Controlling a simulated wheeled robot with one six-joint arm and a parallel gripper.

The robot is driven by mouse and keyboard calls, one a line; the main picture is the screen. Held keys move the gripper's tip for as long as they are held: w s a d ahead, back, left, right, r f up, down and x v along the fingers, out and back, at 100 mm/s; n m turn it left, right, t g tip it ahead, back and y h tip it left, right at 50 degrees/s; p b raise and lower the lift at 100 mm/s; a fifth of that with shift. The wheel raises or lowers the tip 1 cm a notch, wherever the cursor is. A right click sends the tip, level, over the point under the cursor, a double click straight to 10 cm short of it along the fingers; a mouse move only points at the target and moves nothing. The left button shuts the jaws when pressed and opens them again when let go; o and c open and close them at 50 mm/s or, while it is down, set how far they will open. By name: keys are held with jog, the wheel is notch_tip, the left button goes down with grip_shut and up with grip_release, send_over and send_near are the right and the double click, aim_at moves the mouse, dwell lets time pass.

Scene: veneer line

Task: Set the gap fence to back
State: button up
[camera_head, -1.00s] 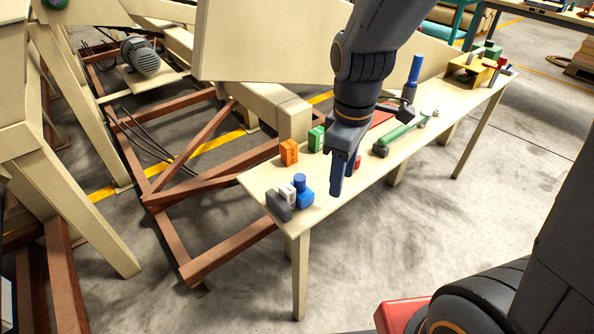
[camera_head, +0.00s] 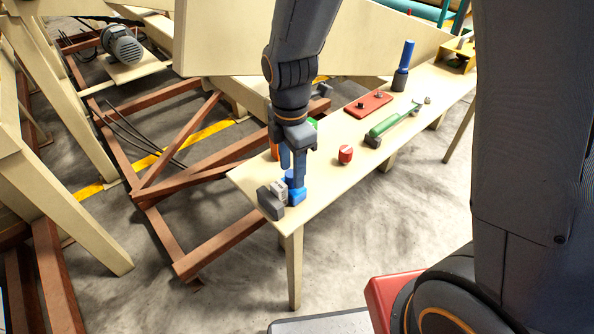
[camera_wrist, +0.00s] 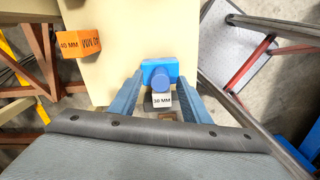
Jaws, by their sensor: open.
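A blue block with a round upright knob (camera_head: 298,196) sits at the near left end of the long bench. It is probably the moving part of the gap fence; no label names it. A pale block (camera_head: 279,188) lies between it and a dark grey block (camera_head: 270,204). The pale block's face reads 30 MM in the wrist view (camera_wrist: 161,101). My gripper (camera_head: 292,177) is open and points down over the blue block. In the wrist view its fingers lie either side of the blue block and knob (camera_wrist: 160,74). Whether they touch is unclear.
An orange 40 MM block (camera_wrist: 76,46) stands close by, with a green block (camera_head: 312,123) behind my gripper. Further along the bench (camera_head: 325,190) are a red knob (camera_head: 345,154), a red plate (camera_head: 368,104), a green-handled tool (camera_head: 390,124) and a blue-handled tool (camera_head: 403,68).

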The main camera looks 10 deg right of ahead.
jog(key=shift+f, duration=1)
